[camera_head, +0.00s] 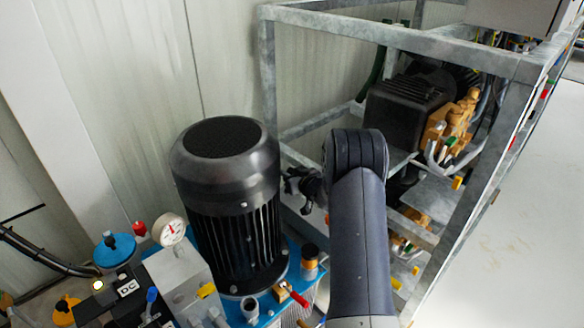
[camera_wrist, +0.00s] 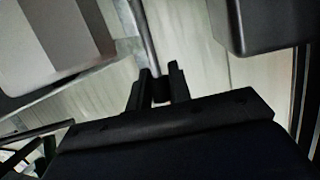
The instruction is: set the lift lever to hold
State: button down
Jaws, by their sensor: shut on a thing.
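My gripper (camera_wrist: 160,82) is in the lower middle of the wrist view, with two short dark fingers pointing up. A thin grey rod (camera_wrist: 144,38), which appears to be the lift lever, runs from the top edge down to between the fingers. The gripper is shut on its end. The lever's base and any position marks are out of sight. In the head view my gripper (camera_head: 303,186) is a dark shape right of the black motor, partly hidden by my arm. The lever cannot be made out there.
A large black finned motor (camera_head: 225,200) stands close to my gripper's left. A galvanised steel frame (camera_head: 400,38) surrounds a dark pump unit (camera_head: 405,105) at the right. A pressure gauge (camera_head: 169,229) and a small red-handled valve (camera_head: 296,297) are at lower left and centre. Grey floor (camera_head: 520,220) is clear at right.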

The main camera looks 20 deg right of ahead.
jog(key=shift+w+a+r+g+h+p, duration=0.3)
jog(key=shift+w+g+p, duration=0.3)
jog(key=shift+p, duration=1.45)
jog(key=shift+w+f+p, duration=0.15)
jog(key=shift+f+p, duration=0.05)
jog(key=shift+p, duration=0.4)
jog(key=shift+g, duration=0.3)
jog(key=c, duration=1.3)
grip_release()
jog(key=p+v, duration=0.2)
jog(key=v, duration=0.8)
jog(key=shift+s+r, duration=0.1)
jog(key=shift+s, duration=0.3)
jog(key=shift+w, duration=0.1)
